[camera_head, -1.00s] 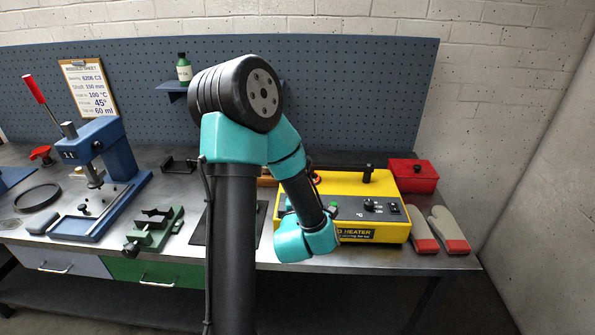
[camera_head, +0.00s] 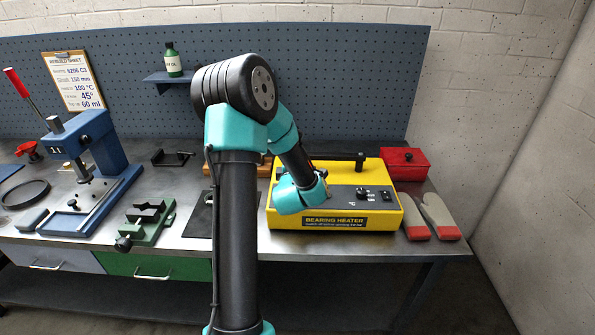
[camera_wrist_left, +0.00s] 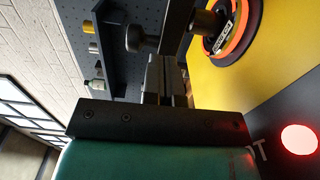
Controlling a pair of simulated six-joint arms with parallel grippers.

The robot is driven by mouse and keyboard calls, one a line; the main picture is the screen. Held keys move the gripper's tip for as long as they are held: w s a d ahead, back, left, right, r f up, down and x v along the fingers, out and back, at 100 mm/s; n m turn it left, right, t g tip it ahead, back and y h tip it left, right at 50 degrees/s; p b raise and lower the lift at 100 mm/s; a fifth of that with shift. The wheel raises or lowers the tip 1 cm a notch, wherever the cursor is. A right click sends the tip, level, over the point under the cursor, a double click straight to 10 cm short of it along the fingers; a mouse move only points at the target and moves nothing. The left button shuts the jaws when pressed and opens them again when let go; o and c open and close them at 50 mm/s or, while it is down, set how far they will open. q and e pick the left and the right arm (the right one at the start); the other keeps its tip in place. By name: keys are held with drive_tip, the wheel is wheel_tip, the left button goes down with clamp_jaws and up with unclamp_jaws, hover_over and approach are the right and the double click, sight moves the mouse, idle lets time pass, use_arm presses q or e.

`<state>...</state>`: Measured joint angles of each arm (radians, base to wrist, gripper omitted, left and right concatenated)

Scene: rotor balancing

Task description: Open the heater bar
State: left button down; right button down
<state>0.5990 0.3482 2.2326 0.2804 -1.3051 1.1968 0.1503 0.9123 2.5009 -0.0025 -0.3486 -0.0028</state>
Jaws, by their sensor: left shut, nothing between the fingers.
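The yellow bearing heater (camera_head: 335,222) stands on the bench right of centre in the head view. Its dark heater bar (camera_head: 338,166) lies across the top at the back, with an upright black knob (camera_head: 361,157) near the right end. The bar appears closed. My left arm's wrist hangs over the heater's left part and hides it and the gripper there. In the left wrist view my left gripper (camera_wrist_left: 166,82) is shut and empty. Beyond its tips a dark bar (camera_wrist_left: 176,28) with a round black knob (camera_wrist_left: 134,38) shows; contact cannot be told.
The left wrist view shows an orange-ringed round part (camera_wrist_left: 236,32) and a glowing red light (camera_wrist_left: 299,138) on the heater. A red box (camera_head: 404,164) stands behind right and gloves (camera_head: 436,215) lie to the right. A green vise (camera_head: 147,222) and blue press (camera_head: 95,150) stand left.

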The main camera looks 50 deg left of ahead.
use_arm(q)
drive_tip(key=shift+x, duration=0.8)
drive_tip(key=shift+a, duration=0.1)
drive_tip(key=shift+x, duration=1.4)
drive_tip(key=shift+s, duration=0.1)
drive_tip(key=shift+s+d, duration=0.35)
drive_tip(key=shift+d, duration=0.05)
drive_tip(key=v, duration=0.4)
drive_tip(key=s+v, duration=0.1)
drive_tip(key=v, duration=0.3)
drive_tip(key=a+v, duration=0.1)
drive_tip(key=v, duration=0.4)
drive_tip(key=shift+s+a, duration=0.1)
drive_tip(key=shift+s, duration=0.05)
